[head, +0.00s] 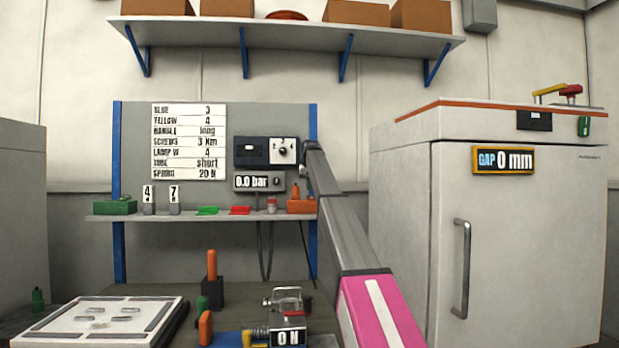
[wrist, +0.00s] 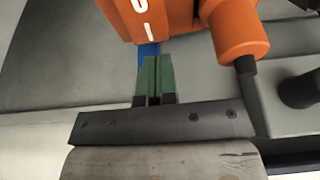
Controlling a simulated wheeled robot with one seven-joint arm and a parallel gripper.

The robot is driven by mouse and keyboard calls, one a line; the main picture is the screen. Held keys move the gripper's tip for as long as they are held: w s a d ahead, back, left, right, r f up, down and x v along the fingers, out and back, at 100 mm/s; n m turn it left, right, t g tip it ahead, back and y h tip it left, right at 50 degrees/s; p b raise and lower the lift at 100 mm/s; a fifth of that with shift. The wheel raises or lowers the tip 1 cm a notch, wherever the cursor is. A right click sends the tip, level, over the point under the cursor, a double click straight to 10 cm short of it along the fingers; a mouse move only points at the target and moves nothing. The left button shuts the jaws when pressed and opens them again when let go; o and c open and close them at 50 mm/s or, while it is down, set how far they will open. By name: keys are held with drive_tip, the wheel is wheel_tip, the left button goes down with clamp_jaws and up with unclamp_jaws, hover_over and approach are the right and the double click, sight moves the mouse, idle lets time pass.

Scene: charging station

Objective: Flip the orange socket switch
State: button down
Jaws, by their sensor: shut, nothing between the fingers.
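The orange socket (head: 302,206) sits at the right end of the wall shelf in the head view. In the wrist view the orange socket (wrist: 165,15) fills the top middle, with white marks on its face and part of it cut off by the frame edge. An orange plug (wrist: 233,32) with a dark cable stands at its right. My gripper (wrist: 153,62) is shut and empty, its green fingertips just below the socket. Whether they touch it I cannot tell. The switch itself is not clearly visible. In the head view the gripper's fingers cannot be made out.
The shelf (head: 160,217) also holds a green box (head: 115,207), grey blocks and small coloured parts. A "0.0 bar" display (head: 259,181) hangs above it. A white cabinet (head: 520,230) stands at right. The bench below carries a white tray (head: 65,310) and a vise.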

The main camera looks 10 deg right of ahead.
drive_tip(key=shift+s+x, duration=0.2)
drive_tip(key=shift+x, duration=0.75)
drive_tip(key=shift+w+f, duration=0.2)
drive_tip(key=shift+f, duration=0.35)
drive_tip(key=shift+s, duration=0.1)
drive_tip(key=shift+s+r, duration=0.45)
drive_tip(key=shift+s, duration=0.15)
drive_tip(key=shift+r, duration=0.1)
